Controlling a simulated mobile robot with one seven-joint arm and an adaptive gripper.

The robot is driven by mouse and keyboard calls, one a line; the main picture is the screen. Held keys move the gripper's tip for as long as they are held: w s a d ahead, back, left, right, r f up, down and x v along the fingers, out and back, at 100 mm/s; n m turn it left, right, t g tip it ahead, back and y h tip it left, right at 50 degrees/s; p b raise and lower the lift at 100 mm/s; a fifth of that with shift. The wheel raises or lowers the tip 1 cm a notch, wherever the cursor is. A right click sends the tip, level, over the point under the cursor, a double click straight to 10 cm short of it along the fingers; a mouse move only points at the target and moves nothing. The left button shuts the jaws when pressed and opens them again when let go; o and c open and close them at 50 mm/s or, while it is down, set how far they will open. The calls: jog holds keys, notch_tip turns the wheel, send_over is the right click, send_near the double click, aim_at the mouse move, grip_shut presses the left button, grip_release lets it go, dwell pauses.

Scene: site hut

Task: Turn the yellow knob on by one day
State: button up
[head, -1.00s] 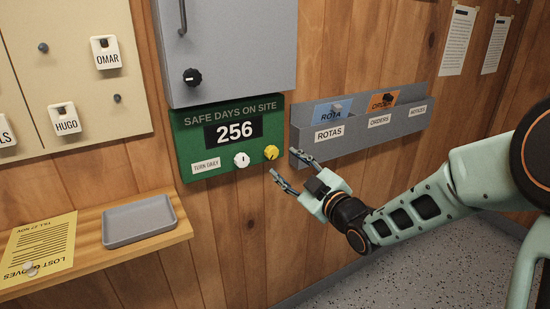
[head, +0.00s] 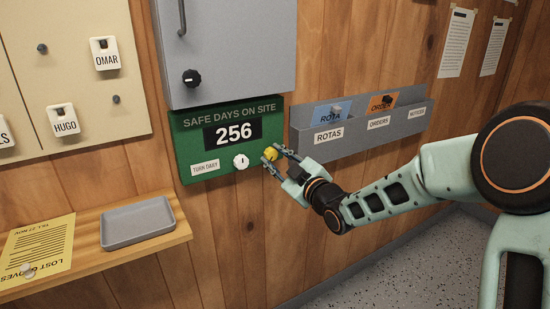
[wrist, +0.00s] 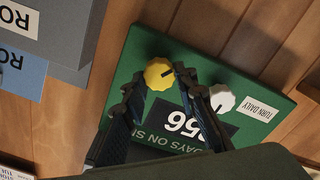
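The yellow knob (head: 270,153) sits at the lower right of the green board (head: 185,150), which reads "SAFE DAYS ON SITE" and shows 256. It also shows in the wrist view (wrist: 157,73), with a dark pointer mark. My gripper (head: 272,155) is at the knob, its two fingers apart, one on either side. In the wrist view, the fingertips (wrist: 164,86) are spread and the knob lies between them, nearer the left one. I cannot tell whether either finger touches it. A white knob (head: 241,161) is just left of it, beside the "TURN DAILY" label (head: 205,167).
A grey cabinet (head: 235,50) with a black knob (head: 192,77) hangs above the board. Grey wall pockets (head: 350,140) are close on the right. A shelf with a grey tray (head: 138,222) is at lower left. The wall below the board is clear.

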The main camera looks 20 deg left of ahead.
jog(key=c, duration=0.4)
jog(key=shift+c, duration=0.2)
jog(key=m, duration=0.3)
jog(key=shift+m, duration=0.3)
jog(key=shift+w+d+m, duration=0.1)
jog(key=shift+m, duration=1.6)
jog(key=o, duration=1.2)
jog(key=shift+c, duration=0.2)
